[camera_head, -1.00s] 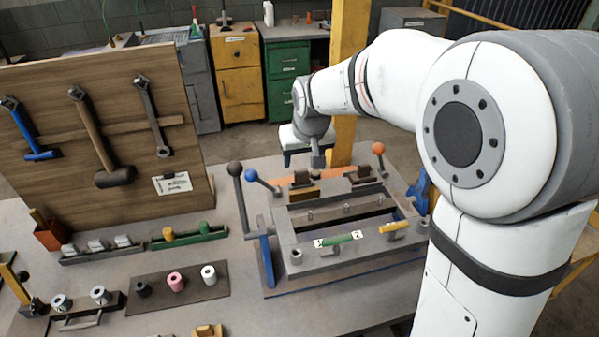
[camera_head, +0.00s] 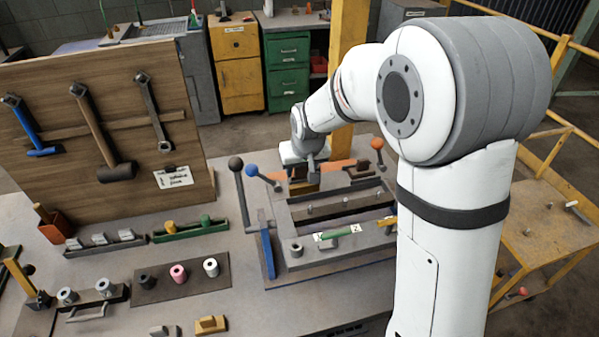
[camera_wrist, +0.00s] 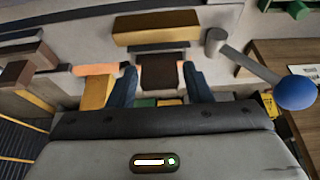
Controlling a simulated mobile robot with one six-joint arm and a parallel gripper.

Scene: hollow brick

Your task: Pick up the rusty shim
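A dark rusty-brown block, which looks like the rusty shim (camera_wrist: 163,75), lies between my fingers in the wrist view. My gripper (camera_wrist: 160,88) is open, with one blue finger on each side of the block and no clear contact. In the head view my gripper (camera_head: 313,172) is low over the back left of the grey fixture (camera_head: 290,232), and largely hides the block there. Orange strips show at both sides of the block in the wrist view.
A lever with a blue ball (camera_wrist: 296,93) stands close to my gripper's right in the wrist view. A tan block (camera_wrist: 170,28) and an ochre block (camera_wrist: 97,92) are near. A lever with an orange ball (camera_head: 377,143) stands at the fixture's back right.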

